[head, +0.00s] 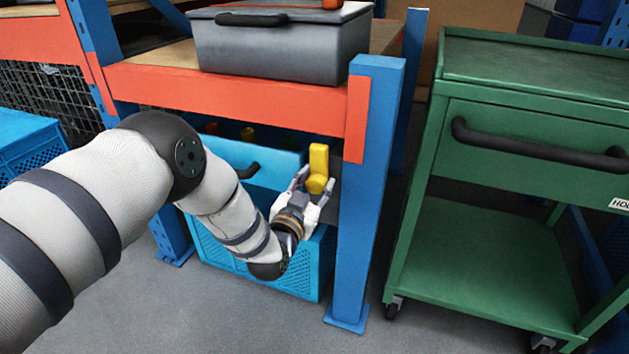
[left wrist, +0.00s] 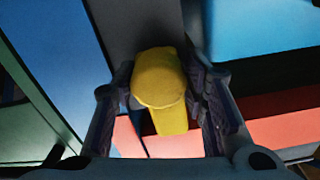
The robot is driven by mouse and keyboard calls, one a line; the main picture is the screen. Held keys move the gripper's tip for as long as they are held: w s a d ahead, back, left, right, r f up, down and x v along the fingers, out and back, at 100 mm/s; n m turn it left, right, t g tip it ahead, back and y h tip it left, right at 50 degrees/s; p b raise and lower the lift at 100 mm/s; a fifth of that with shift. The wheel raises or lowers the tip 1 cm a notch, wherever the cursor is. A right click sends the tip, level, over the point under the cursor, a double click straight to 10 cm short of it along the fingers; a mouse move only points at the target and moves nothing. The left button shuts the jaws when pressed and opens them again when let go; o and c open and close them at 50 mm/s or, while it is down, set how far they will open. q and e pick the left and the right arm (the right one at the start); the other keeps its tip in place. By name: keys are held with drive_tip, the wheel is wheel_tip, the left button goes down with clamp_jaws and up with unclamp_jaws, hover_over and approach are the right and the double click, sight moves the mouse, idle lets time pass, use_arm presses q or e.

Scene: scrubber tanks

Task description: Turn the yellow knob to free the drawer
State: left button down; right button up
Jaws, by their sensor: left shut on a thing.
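The yellow knob (head: 319,168) is on a dark plate beside the blue drawer (head: 225,155), under the orange shelf beam. Its handle bar stands upright in the head view. My left gripper (head: 318,186) is at the knob's lower, round part, with a finger on either side. In the left wrist view the knob (left wrist: 159,82) sits between the two dark finger pads (left wrist: 165,95), which are shut on it. The drawer has a black handle (head: 247,171), and its front looks closed, though my arm hides part of it. My right gripper is not in view.
A blue rack post (head: 370,190) stands just right of the knob. An orange beam (head: 230,102) runs above it. A blue crate (head: 310,262) sits on the floor below. A green cart (head: 500,250) stands at the right. A grey toolbox (head: 270,48) rests on the shelf.

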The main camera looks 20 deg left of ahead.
use_arm(q)
drive_tip(key=shift+d+f, duration=0.15)
drive_tip(key=shift+d, duration=0.1)
drive_tip(key=c, duration=1)
unclamp_jaws()
drive_tip(key=shift+m, duration=0.3)
drive_tip(key=shift+c, duration=0.2)
drive_tip(key=shift+a, duration=0.1)
drive_tip(key=s, duration=1.2)
drive_tip(key=shift+a, duration=0.2)
